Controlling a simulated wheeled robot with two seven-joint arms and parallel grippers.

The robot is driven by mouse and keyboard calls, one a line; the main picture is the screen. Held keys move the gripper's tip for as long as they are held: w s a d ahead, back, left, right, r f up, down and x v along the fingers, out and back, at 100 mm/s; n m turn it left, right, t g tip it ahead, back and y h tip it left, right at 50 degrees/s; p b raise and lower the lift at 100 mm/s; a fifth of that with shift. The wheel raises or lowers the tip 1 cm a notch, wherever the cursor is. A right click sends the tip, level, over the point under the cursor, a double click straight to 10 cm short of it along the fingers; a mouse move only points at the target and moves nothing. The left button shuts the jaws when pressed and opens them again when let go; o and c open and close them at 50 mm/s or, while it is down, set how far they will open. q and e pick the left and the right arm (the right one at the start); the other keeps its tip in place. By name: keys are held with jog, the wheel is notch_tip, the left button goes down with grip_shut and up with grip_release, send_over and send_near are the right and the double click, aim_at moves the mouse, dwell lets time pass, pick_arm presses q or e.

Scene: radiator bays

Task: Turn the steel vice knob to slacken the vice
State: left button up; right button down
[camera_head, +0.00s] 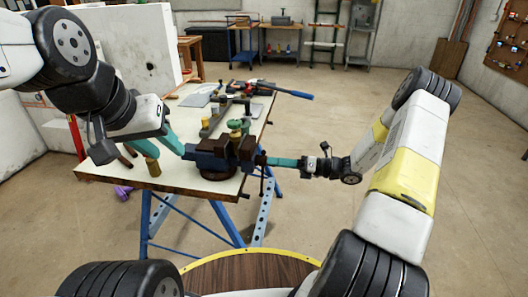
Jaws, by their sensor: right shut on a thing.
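The vice (208,154), dark blue and brown, is mounted near the front edge of the workbench (110,172). Its knob (261,158) is a small dark part at the vice's right end, mostly hidden by my gripper. My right gripper (269,161) reaches in level from the right, its teal fingers shut on the knob. My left gripper (167,152) is to the left of the vice, with its teal fingers spread apart and pointing down. One of its fingertips is close to the vice's left end; I cannot tell whether they touch.
A brass-coloured cylinder (153,167) stands on the bench below my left gripper. Several tools lie behind the vice, including a blue-handled one (292,94). A white wall block (125,45) rises behind my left arm. The floor right of the bench is clear.

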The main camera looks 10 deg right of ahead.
jog(key=n, duration=1.6)
jog(key=shift+a, duration=0.1)
jog(key=c, duration=1.3)
grip_release()
jog(key=shift+a, duration=0.1)
